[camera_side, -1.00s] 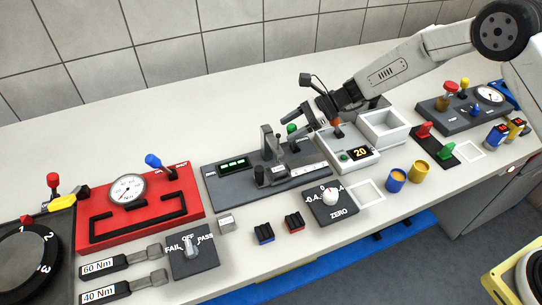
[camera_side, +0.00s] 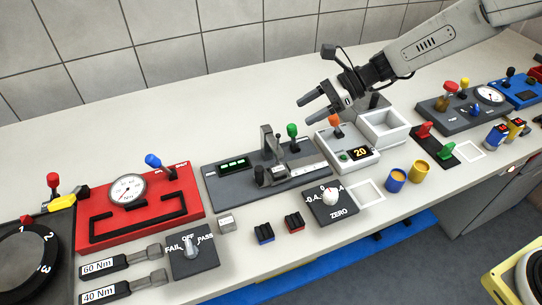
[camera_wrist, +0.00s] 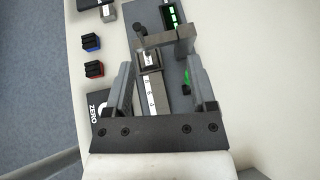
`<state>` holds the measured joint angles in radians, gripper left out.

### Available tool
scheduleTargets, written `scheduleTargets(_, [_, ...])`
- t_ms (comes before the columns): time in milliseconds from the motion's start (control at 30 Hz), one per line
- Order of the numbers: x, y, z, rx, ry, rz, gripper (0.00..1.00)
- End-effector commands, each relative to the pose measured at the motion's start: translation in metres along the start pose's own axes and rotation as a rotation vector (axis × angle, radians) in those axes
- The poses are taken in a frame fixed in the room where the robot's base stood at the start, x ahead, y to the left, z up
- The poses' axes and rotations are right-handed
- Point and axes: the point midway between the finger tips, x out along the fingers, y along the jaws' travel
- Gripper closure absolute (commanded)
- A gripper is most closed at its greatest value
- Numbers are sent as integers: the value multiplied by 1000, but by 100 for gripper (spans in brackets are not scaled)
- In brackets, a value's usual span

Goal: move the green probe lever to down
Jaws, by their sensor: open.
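The green probe lever (camera_side: 292,131) stands roughly upright on the dark grey gauge panel (camera_side: 225,190), right of the grey bracket (camera_side: 267,140). My gripper (camera_side: 302,111) is open and empty, above and slightly right of the lever's knob, apart from it in the side view. In the wrist view my gripper (camera_wrist: 160,66) spreads its two fingers over the grey bracket and slide. There the green lever (camera_wrist: 186,76) is partly hidden by the right finger.
A white scale box (camera_side: 345,157) with an orange-knobbed lever (camera_side: 335,120) and a white tray (camera_side: 385,130) stand close to the right. A zero dial (camera_side: 331,197) and two small blocks (camera_side: 294,222) lie in front. The bench behind the panel is clear.

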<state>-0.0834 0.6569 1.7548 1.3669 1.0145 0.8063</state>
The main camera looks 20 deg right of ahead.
Motion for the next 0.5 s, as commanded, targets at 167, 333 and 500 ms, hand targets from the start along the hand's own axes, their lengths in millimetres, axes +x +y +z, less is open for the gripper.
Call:
scheduleTargets(167, [-13,18,4,1,0,0,28])
scheduleTargets(333, [-25,35,7,1,1,-1,28])
scheduleTargets(500, [-37,51,11,0,1,-1,28])
